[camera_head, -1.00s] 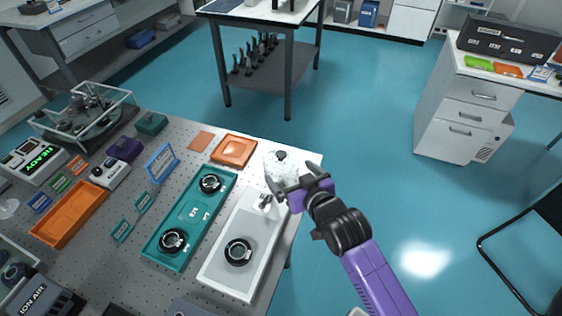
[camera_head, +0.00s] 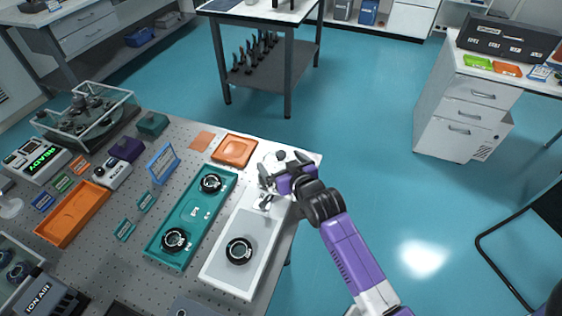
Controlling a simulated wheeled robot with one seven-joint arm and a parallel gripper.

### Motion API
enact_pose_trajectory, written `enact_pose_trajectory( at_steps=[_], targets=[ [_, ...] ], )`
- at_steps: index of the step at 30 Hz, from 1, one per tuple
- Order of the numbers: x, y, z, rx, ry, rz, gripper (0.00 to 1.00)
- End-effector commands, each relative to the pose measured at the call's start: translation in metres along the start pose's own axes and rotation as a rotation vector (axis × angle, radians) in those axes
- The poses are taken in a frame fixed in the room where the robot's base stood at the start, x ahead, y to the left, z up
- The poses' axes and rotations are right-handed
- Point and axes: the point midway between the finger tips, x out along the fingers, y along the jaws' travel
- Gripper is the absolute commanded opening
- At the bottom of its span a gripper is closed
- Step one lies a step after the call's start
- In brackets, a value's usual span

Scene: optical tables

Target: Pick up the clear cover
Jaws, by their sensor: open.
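A pale, rounded, see-through-looking cover with a black knob (camera_head: 281,156) stands at the far right corner of the perforated table. My gripper (camera_head: 282,168) is open right at this cover, with its jaws spread around or just in front of it. The gripper hides part of the cover, and I cannot tell whether the jaws touch it. A clear box (camera_head: 120,108) with dark parts inside stands at the far left of the same table.
An orange tray (camera_head: 234,151) lies just left of the cover. A white tray (camera_head: 218,276) and a teal tray (camera_head: 207,215), holding black rings, lie in front. The table's right edge is close to my arm. Open floor (camera_head: 400,200) lies to the right.

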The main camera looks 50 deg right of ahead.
Motion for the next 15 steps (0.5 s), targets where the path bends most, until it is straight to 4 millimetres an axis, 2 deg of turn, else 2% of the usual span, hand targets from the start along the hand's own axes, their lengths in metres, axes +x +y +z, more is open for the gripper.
enact_pose_trajectory(
  at_steps=[1, 6, 8, 15],
  targets=[
    [-0.0001, 0.0000, 0.0000, 0.000, 0.000, 0.000, 0.96],
    [-0.0003, 0.0000, 0.0000, 0.000, 0.000, 0.000, 0.63],
    [-0.0003, 0.0000, -0.0003, 0.000, 0.001, 0.000, 0.54],
    [-0.0007, -0.0001, -0.0011, 0.000, 0.001, 0.000, 0.54]
  ],
)
